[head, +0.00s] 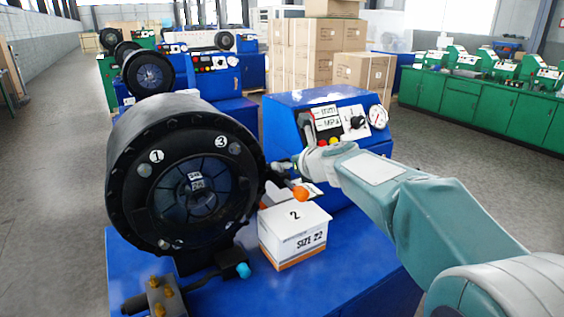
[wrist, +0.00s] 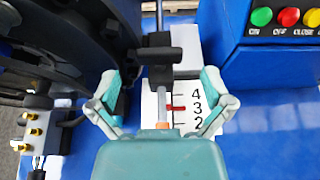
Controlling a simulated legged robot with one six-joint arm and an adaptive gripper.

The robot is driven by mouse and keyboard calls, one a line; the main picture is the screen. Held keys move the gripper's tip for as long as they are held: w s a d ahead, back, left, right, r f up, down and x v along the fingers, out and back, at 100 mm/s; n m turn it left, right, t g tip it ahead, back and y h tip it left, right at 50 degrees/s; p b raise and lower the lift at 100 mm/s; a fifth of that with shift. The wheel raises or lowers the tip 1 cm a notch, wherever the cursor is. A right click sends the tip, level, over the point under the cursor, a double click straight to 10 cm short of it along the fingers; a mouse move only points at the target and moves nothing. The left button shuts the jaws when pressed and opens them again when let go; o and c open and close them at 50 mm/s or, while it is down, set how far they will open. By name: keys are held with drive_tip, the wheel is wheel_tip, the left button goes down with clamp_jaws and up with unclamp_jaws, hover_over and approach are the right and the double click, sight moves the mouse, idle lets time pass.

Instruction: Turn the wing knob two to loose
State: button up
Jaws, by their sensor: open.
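A black T-shaped part on a grey rod (wrist: 162,62) lies between my open fingers in the wrist view; I cannot tell for sure whether it is wing knob two. My gripper (wrist: 160,80) has its teal fingers spread, one on each side of it, with a gap visible. In the head view my gripper (head: 278,176) is at the right edge of the crimper head (head: 125,135), partly hiding that area. The crimper face carries numbered white marks beside grey round parts. A white scale plate (wrist: 188,128) shows 4, 3, 2 and a red mark near 3.
A white box (head: 290,240) marked 2 and SIZE 22 stands on the blue bench (head: 225,295) below my gripper. An orange ball (head: 300,193) is just above it. A control cabinet (head: 290,110) with buttons and a gauge stands behind. A cyan knob (head: 243,270) is at front.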

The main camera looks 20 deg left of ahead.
sight(286, 161)
drive_tip(key=shift+x, duration=1.85)
drive_tip(key=c, duration=1.1)
drive_tip(key=shift+o, duration=0.2)
drive_tip(key=shift+f+n+g+y, duration=0.1)
drive_tip(key=shift+n+g+y, duration=0.2)
drive_tip(key=shift+n+g, duration=0.1)
drive_tip(key=n+g+y, duration=0.1)
drive_tip(key=n+g, duration=0.2)
drive_tip(key=shift+w+d+n+g+y, duration=0.15)
drive_tip(key=shift+n+g+y, duration=0.15)
drive_tip(key=shift+y, duration=0.1)
drive_tip(key=n+g, duration=0.4)
drive_tip(key=g, duration=0.1)
drive_tip(key=shift+w+f+n+y, duration=0.1)
drive_tip(key=shift+n+y, duration=0.2)
drive_tip(key=shift+y, duration=0.1)
drive_tip(key=shift+n+g, duration=0.8)
drive_tip(key=shift+g, duration=0.3)
